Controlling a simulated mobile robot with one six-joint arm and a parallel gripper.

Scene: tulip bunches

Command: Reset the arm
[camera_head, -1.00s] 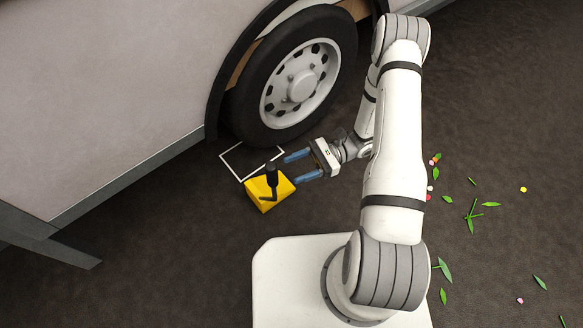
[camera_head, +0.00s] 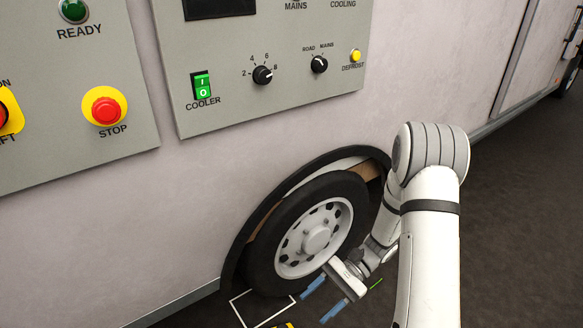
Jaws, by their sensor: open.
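My gripper (camera_head: 324,299) is low in the head view, in front of the vehicle's wheel. Its two blue fingers are apart, with nothing between them. My white arm (camera_head: 432,245) comes up from the bottom right and bends back down to the gripper. The fingers point down and to the left, towards the floor near a white marked outline (camera_head: 250,318). Only a sliver of a yellow object (camera_head: 284,325) shows at the bottom edge.
The vehicle's side carries a grey panel with a green cooler switch (camera_head: 202,85) and knobs. Another panel at the left has a red stop button (camera_head: 105,110). The wheel (camera_head: 316,237) is close behind the gripper. Dark floor (camera_head: 520,240) is open at the right.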

